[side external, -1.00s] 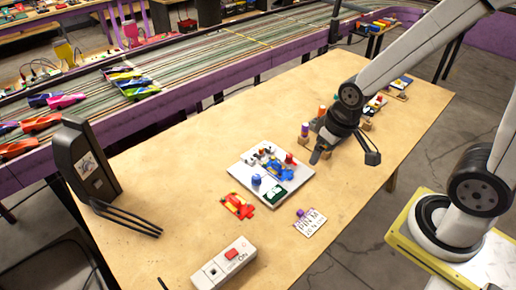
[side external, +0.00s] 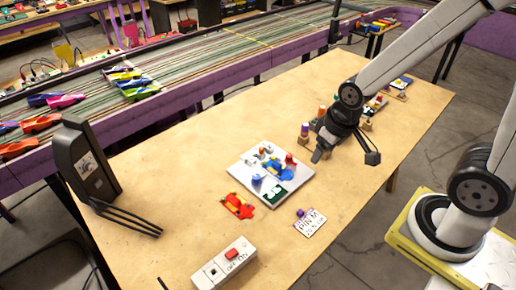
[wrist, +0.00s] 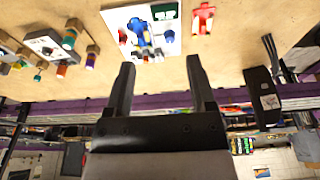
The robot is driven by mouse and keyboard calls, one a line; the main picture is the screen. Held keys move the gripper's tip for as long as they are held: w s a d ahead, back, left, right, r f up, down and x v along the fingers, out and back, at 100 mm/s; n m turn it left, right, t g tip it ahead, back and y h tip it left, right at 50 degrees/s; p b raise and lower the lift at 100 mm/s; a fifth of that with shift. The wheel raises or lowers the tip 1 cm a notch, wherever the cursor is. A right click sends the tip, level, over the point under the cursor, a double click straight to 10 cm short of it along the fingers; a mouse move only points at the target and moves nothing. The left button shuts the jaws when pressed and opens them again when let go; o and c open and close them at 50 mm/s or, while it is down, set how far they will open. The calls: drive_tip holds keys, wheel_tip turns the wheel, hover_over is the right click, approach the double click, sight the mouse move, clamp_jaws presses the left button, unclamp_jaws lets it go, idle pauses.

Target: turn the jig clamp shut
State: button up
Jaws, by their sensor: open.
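The jig is a white plate (side external: 247,186) on the wooden table, with a blue car body (side external: 275,168) on it. Also on the plate are a red knob (side external: 289,158), a blue knob (side external: 256,180), small white and orange parts, and a dark green panel (side external: 274,194). Which part is the clamp, I cannot tell. The plate also shows in the wrist view (wrist: 112,18), beyond my fingertips. My gripper (side external: 318,157) hangs just beyond the plate's upper right corner, apart from it. In the wrist view my gripper (wrist: 160,62) has its two fingers spread with nothing between them.
A tag with a purple knob (side external: 309,223) and a switch box (side external: 224,264) are nearer. A dark stand with prongs (side external: 90,160) is at left. Small coloured pieces on blocks stand near my wrist. The table's left middle is clear.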

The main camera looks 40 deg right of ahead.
drive_tip(key=shift+w+d, duration=0.15)
drive_tip(key=shift+w, duration=0.2)
drive_tip(key=c, duration=0.7)
drive_tip(key=w+d+m, duration=0.1)
drive_tip(key=w, duration=0.1)
drive_tip(key=w+d+f+m, duration=0.1)
drive_tip(key=w+m, duration=0.1)
drive_tip(key=w+d+m+g, duration=0.1)
drive_tip(key=w+d, duration=0.1)
drive_tip(key=shift+w+d+f+m, duration=0.1)
drive_tip(key=shift+w+f+m, duration=0.25)
drive_tip(key=shift+m, duration=0.05)
clamp_jaws()
drive_tip(key=w+d+f+m+y, duration=0.1)
drive_tip(key=w+d+f+m, duration=0.4)
drive_tip(key=d, duration=0.4)
drive_tip(key=w+d+f+m+g+y, duration=0.1)
drive_tip(key=w+d+f+m, duration=0.4)
drive_tip(key=d+f+m, duration=0.3)
drive_tip(key=shift+w+d+f+g+y, duration=0.3)
drive_tip(key=shift+d+f+y, duration=0.15)
drive_tip(key=shift+d, duration=0.2)
